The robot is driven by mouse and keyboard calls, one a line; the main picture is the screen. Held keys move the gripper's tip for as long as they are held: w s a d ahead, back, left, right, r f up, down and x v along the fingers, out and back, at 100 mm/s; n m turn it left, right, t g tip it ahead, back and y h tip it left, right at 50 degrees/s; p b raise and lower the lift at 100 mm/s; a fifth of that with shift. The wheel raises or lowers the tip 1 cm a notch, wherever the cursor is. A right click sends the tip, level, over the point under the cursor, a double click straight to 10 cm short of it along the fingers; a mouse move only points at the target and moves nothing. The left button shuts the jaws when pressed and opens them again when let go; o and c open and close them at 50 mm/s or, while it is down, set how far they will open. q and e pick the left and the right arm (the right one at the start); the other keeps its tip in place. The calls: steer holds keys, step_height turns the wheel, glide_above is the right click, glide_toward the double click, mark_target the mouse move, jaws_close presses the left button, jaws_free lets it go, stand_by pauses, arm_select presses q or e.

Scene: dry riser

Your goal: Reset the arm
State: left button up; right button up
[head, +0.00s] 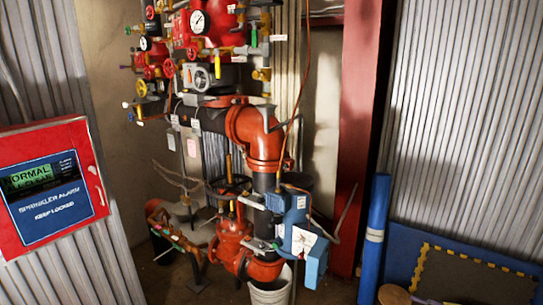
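Neither of my arms nor grippers shows in the head view. The view holds a dry riser: a thick red-orange pipe (255,139) bends downward from a cluster of red valves and gauges. A dark handwheel (229,186) sits on a red valve body (231,244) low on the riser. A blue box (290,204) is fixed beside the lower pipe. Whether anything is held cannot be seen.
A red sprinkler alarm box (92,150) reading "NORMAL" is at the left. A white bucket (268,295) stands under the riser. A blue roll (374,240) stands upright by a red column (357,130). A blue panel (405,250) leans against the right corrugated wall.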

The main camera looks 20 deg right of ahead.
steer(key=w+a+f+m+t+h, duration=0.2)
steer(key=w+a+m, duration=0.1)
steer(key=w+a, duration=0.3)
steer(key=w+a+f+m+t+h, duration=0.2)
steer(key=w+a+f+m, duration=0.15)
steer(key=w, duration=0.55)
steer(key=w+a+f+m+g+h, duration=0.1)
steer(key=a+f+m+g+h, duration=0.15)
steer(key=a+f, duration=0.45)
steer(key=w+a+f+m+g+h, duration=0.1)
steer(key=a+f+m+h, duration=0.15)
steer(key=a+f, duration=0.45)
steer(key=s+a+f+g, duration=0.3)
steer(key=s+a, duration=0.3)
steer(key=a, duration=0.2)
steer(key=s+a+f+g, duration=0.4)
steer(key=s+a, duration=0.3)
steer(key=a, duration=0.1)
steer(key=s+a+g, duration=0.3)
steer(key=s+a, duration=0.1)
steer(key=s, duration=0.5)
steer(key=s+a+f+g+p, duration=0.1)
steer(key=s+a+g, duration=0.2)
steer(key=s, duration=0.5)
steer(key=shift+s+a, duration=0.4)
steer(key=shift+a, duration=0.2)
